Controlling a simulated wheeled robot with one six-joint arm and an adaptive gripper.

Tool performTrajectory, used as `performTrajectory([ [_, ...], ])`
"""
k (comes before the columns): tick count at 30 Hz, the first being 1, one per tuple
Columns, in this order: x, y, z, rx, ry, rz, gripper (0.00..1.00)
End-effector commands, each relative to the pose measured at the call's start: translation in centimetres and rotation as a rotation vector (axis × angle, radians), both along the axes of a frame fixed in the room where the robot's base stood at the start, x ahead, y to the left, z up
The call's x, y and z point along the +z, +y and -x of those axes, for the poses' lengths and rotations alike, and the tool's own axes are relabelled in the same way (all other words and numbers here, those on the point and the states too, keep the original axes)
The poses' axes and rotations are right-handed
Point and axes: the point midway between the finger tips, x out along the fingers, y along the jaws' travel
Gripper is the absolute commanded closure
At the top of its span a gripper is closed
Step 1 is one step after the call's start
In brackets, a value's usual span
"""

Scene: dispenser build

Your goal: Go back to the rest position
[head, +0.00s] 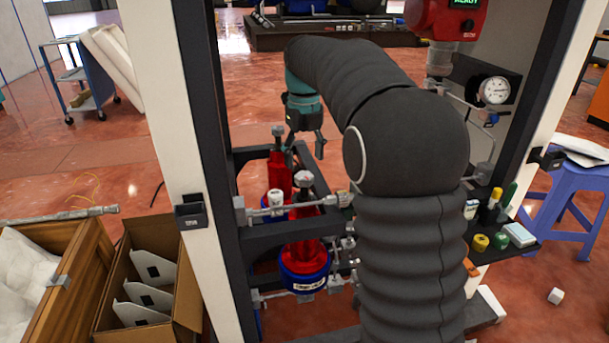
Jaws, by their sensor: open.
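My gripper (306,148) hangs open and pointing down at the end of my dark ribbed arm, near the middle of the head view. Its fingers are spread and nothing shows between them. It is above and a little right of a red bottle-shaped part (279,172) in the dispenser frame. A second red part (303,226) with a blue base ring (304,277) stands nearer to me. My arm hides much of the frame's right side. I cannot tell from this view whether a fingertip touches the rear red part.
A white and dark post (177,150) stands close on the left. A pressure gauge (494,91) and a red display unit (446,18) are at the upper right. A black shelf (519,249) holds small items. A cardboard box (186,290) and a blue stool (573,180) stand outside.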

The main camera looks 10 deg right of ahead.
Motion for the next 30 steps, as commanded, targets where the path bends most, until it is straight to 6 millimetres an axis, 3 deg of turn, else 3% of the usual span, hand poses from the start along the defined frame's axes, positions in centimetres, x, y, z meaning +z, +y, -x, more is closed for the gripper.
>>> performTrajectory([
  [12,0.4,0.0,0.1,0.006,-0.001,0.000,0.30],
  [16,1.0,0.0,1.2,0.091,-0.017,0.001,0.30],
  [20,1.9,0.1,3.6,0.304,-0.054,0.009,0.30],
  [30,3.1,0.1,12.0,1.016,-0.162,0.093,0.30],
])
